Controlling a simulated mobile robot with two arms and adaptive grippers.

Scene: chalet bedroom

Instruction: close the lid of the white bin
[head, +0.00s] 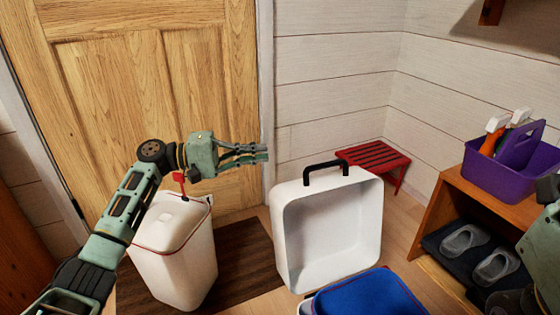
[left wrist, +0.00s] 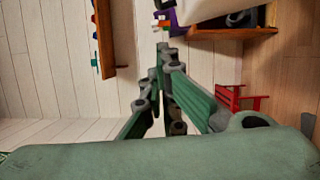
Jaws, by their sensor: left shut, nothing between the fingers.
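A tall white bin (head: 180,265) with a red line around its top stands by the door. Its white lid (head: 172,222) appears to lie across the top; I cannot tell whether it is fully seated. My left arm crosses in front of its left side. A small red piece on a dark stem (head: 179,177) shows above the lid. My left gripper (head: 262,153) is shut and empty, above and to the right of the bin, apart from it. Its closed fingers also show in the left wrist view (left wrist: 164,52). My right gripper's fingers are not visible; only part of that arm shows at the right edge.
A white open box (head: 330,235) with a black handle stands right of the bin, behind a blue item (head: 370,295). A red stool (head: 375,158) stands by the wall. A wooden shelf (head: 450,190) holds a purple caddy (head: 495,175) and grey shoes (head: 463,241).

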